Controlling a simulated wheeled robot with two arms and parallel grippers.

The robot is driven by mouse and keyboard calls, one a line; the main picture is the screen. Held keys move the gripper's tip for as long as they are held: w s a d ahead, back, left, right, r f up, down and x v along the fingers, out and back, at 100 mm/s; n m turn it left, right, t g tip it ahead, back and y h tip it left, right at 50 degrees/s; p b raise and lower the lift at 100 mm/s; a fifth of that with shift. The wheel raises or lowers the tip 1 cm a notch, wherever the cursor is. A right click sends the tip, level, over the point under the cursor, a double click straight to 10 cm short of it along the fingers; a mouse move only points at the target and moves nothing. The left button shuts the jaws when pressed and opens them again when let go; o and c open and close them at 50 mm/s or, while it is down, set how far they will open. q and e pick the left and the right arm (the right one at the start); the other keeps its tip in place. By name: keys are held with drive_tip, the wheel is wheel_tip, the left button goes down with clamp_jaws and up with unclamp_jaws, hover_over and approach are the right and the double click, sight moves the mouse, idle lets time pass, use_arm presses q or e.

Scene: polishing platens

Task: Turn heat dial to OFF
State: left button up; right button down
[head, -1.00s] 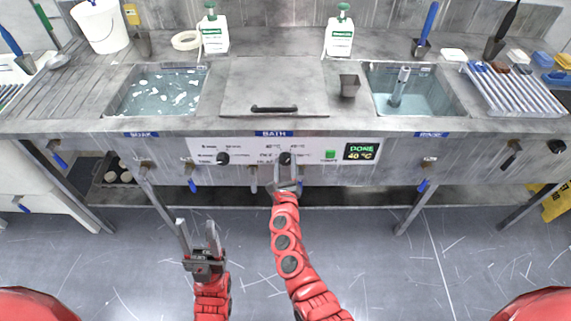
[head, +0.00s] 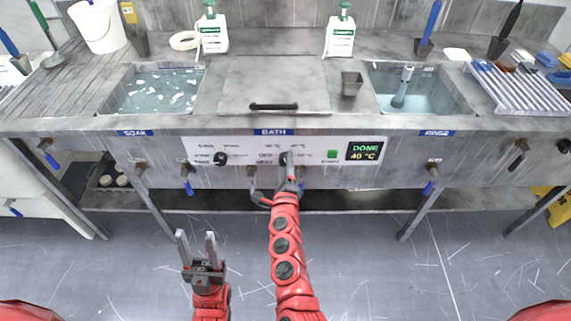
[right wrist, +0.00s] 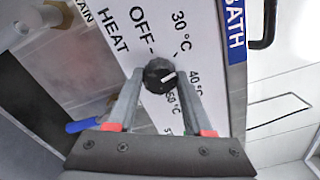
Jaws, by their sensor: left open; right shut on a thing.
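The heat dial (right wrist: 160,76) is a black knob on the white panel under the BATH label. In the right wrist view its white mark points up and right, roughly toward the 40 °C print; OFF is printed to the upper left. My right gripper (right wrist: 158,85) has a finger on each side of the dial and is shut on it. In the head view the dial (head: 284,158) shows just above the right gripper (head: 287,172). My left gripper (head: 197,238) is open and empty, low in front of the bench over the floor.
A second black knob (head: 220,158) sits left on the same panel, and a green button (head: 332,154) and a display reading DONE 40 °C (head: 364,151) sit right. Valves with blue handles (head: 189,187) hang under the bench edge. Floor space in front is clear.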

drive_tip(key=shift+n+p, duration=3.75)
drive_tip(key=shift+n, duration=3.95)
drive_tip(key=shift+f, duration=0.1)
drive_tip(key=shift+c, duration=1.5)
unclamp_jaws()
drive_tip(key=s+b, duration=0.1)
drive_tip(key=s, duration=1.6)
drive_tip(key=shift+s+b, duration=0.25)
drive_tip(key=shift+b, duration=0.15)
